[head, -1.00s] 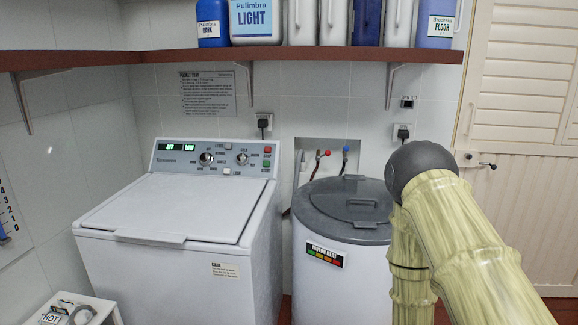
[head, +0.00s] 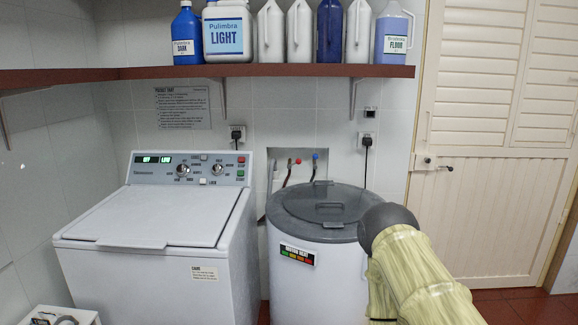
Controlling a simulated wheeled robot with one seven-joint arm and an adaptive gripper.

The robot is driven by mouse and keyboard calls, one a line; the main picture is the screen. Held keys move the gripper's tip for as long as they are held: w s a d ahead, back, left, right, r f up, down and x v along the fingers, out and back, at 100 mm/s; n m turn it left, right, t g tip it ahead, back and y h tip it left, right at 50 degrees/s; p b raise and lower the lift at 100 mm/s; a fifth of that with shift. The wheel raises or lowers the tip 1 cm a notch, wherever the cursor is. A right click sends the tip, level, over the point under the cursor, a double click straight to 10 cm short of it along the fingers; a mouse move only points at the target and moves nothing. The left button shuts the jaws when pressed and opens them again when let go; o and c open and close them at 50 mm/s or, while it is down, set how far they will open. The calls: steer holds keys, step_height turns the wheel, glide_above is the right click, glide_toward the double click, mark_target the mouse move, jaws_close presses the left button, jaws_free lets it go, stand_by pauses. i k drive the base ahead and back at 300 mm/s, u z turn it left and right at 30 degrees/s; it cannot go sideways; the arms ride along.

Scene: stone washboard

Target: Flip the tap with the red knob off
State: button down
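The tap with the red knob (head: 298,161) is in a recessed box on the back wall, between the washing machine and the grey-lidded drum. A dark hose hangs below it. A tap with a blue knob (head: 315,156) sits just to its right. Both knobs are small here, and I cannot tell the handle positions. My arm shows at the lower right, in front of the drum's right side. My gripper is out of view.
The white washing machine (head: 150,215) stands left of the white drum (head: 335,285). A red-brown shelf (head: 260,72) with several bottles runs above. Plugged sockets (head: 366,138) are on the wall. A cream door (head: 475,215) is at the right.

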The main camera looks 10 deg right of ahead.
mark_target(298, 161)
steer(key=k, duration=0.2)
steer(key=z, duration=1.25)
steer(key=i, duration=1.15)
steer(key=u, duration=2.05)
